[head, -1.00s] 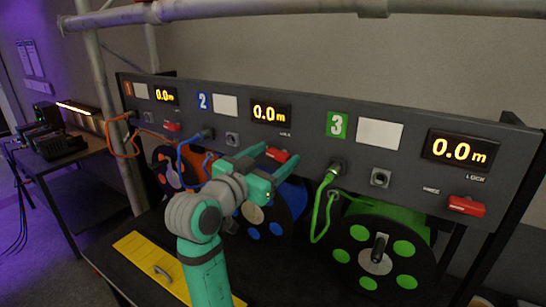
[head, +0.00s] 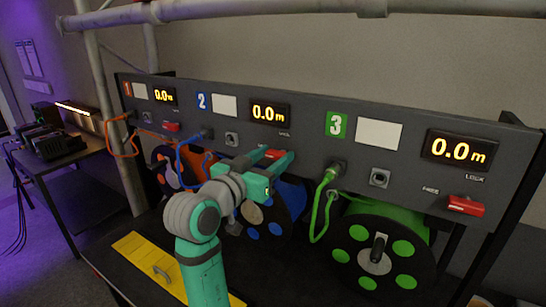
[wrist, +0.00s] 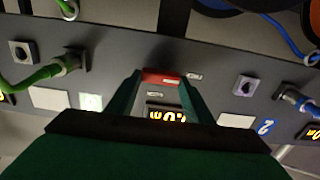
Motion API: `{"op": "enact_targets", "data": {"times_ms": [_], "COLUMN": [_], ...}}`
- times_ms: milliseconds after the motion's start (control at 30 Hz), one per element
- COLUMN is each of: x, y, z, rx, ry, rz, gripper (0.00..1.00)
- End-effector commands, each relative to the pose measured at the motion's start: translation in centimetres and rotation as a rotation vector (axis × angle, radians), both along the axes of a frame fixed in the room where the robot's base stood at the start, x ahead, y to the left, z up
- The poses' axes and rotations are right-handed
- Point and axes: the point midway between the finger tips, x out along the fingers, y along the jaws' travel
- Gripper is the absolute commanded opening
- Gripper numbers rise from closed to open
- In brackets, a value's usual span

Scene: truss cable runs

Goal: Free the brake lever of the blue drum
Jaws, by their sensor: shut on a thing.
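The brake lever of the blue drum is a small red block (head: 271,154) on the dark panel, right of the blue 2 and below its display. My gripper (head: 275,155) reaches up to it, with a finger on either side. In the wrist view the red lever (wrist: 161,77) lies between the fingertips (wrist: 159,80), and the jaws are shut on it. Small labels (wrist: 194,76) beside it are too small to read. The blue drum (head: 291,205) is below the panel, partly hidden by my gripper.
The green drum (head: 382,250) with its red lever (head: 466,206) is to the right. The orange drum (head: 168,168) is to the left. A blue cable (head: 183,158) and a green cable (head: 318,205) hang from panel sockets close to my arm. A yellow plate (head: 140,245) lies below.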

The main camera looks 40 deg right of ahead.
Motion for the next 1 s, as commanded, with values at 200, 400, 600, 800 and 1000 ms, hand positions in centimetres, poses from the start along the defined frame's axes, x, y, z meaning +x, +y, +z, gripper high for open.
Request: {"op": "enact_targets", "data": {"times_ms": [200,400,600,800,1000], "x": [-0.1,-0.1,-0.1,-1.0,-2.4], "y": [0.0,0.0,0.2,2.5,6.1], "z": [-0.1,-0.1,0.0,0.0,-0.1], "rx": [0.001,0.002,0.001,0.001,0.000], "ry": [0.002,0.001,-0.001,-0.002,-0.001], "rz": [-0.003,-0.001,0.000,0.002,0.003], "gripper": [0.54,0.66,0.66,0.66,0.66]}}
